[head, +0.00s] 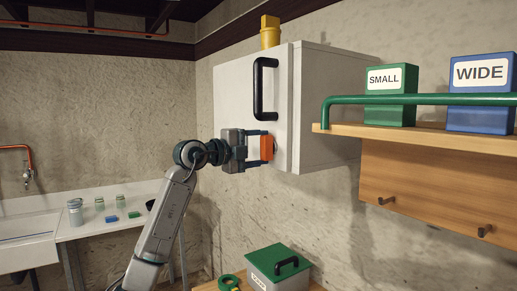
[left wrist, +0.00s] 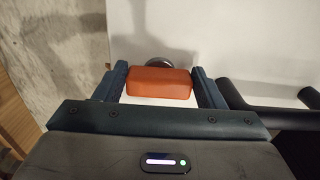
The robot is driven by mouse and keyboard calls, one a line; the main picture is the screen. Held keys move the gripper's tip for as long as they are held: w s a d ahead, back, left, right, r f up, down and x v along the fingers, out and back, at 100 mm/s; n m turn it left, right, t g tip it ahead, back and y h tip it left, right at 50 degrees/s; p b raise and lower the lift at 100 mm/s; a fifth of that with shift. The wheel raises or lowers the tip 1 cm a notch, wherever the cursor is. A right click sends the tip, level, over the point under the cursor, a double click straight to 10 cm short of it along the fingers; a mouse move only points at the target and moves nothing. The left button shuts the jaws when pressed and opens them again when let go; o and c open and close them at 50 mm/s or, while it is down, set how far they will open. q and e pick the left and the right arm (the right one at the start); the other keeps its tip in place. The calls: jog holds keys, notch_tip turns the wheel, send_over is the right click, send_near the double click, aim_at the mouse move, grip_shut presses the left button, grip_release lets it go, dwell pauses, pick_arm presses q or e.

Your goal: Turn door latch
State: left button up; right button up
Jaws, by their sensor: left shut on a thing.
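The orange door latch (head: 267,148) sits on the white cabinet door (head: 232,105), low and near the door's right edge. In the head view it stands taller than wide. My left gripper (head: 262,147) is shut on the latch, one finger on each side. In the left wrist view the latch (left wrist: 158,83) spans the gap between both fingers, with a dark round mount (left wrist: 158,61) behind it. The black door handle (head: 258,90) is above the latch and apart from my gripper. The door looks closed. My right gripper is not in view.
A wooden shelf (head: 340,129) with a green rail, a green SMALL box (head: 390,107) and a blue WIDE box (head: 481,118) juts out at right. A yellow object (head: 270,33) tops the cabinet. A grey box with a green lid (head: 279,262) stands below. A sink counter (head: 110,228) is at left.

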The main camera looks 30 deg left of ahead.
pick_arm(q)
jog(key=o, duration=1)
jog(key=shift+b+v, duration=2.95)
jog(key=shift+v, duration=2.45)
jog(key=shift+w+f, duration=0.1)
